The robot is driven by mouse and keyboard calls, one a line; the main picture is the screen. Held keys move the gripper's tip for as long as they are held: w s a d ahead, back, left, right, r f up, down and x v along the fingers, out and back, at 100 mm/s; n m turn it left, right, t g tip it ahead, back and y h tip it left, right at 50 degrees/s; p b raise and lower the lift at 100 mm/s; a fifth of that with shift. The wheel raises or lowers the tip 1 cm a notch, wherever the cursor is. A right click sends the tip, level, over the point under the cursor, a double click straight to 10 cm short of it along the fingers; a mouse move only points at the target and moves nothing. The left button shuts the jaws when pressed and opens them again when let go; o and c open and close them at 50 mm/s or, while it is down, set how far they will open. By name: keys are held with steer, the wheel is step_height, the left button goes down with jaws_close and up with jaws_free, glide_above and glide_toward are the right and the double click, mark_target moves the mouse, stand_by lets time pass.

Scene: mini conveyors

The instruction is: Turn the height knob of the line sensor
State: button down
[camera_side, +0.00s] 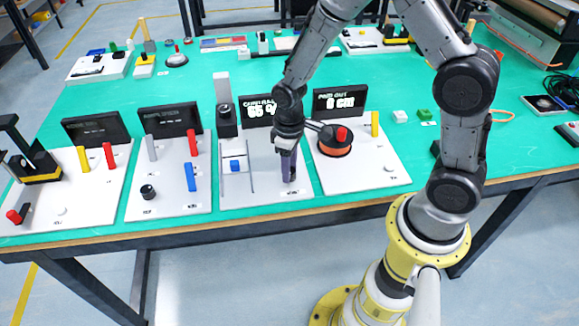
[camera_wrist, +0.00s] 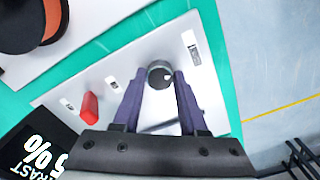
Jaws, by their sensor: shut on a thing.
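My gripper (camera_side: 289,175) points down at the right part of this board. In the wrist view its two purple fingers (camera_wrist: 160,80) are shut on a small dark round knob (camera_wrist: 159,73) with a pale mark on its top. The fingers hide the knob in the side view. The small labels beside it are too blurred to read.
A red tab (camera_wrist: 88,108) stands close to the fingers. A blue block (camera_side: 235,165) sits on the board's left part. To the right is an orange reel (camera_side: 334,148) with a red knob; its display (camera_side: 340,100) reads 8 cm. More boards stand to the left.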

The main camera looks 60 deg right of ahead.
steer(key=shift+r+n, duration=0.1)
steer(key=shift+n, duration=0.4)
steer(key=shift+c, duration=2.2)
jaws_free()
step_height(320, 180, up, 14)
